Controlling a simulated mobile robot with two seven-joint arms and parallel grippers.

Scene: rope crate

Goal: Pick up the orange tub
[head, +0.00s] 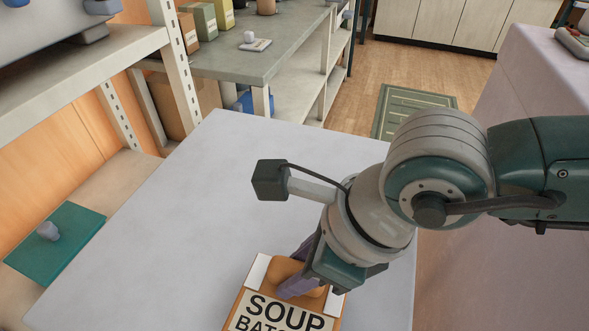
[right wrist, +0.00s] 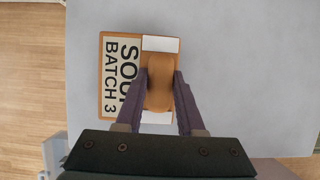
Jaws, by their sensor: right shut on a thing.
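The orange tub (head: 262,314) sits at the near edge of the head view on the pale table, cut off by the frame's bottom. Its label reads "SOUP BATCH" and white strips lie along one end. In the right wrist view the tub (right wrist: 122,76) shows whole, with "SOUP BATCH 3" and a rounded orange grip at one end. My right gripper (head: 296,277) reaches down onto that grip. In the right wrist view the purple fingers of the right gripper (right wrist: 162,85) are shut on it, one on each side. My left gripper is not in view.
The pale tabletop (head: 205,210) is clear around the tub. A metal shelf (head: 95,62) stands at the left, with a teal mat (head: 65,240) on a low board. A grey bench (head: 255,62) with boxes stands behind. A pale block-like surface (head: 520,90) is at the right.

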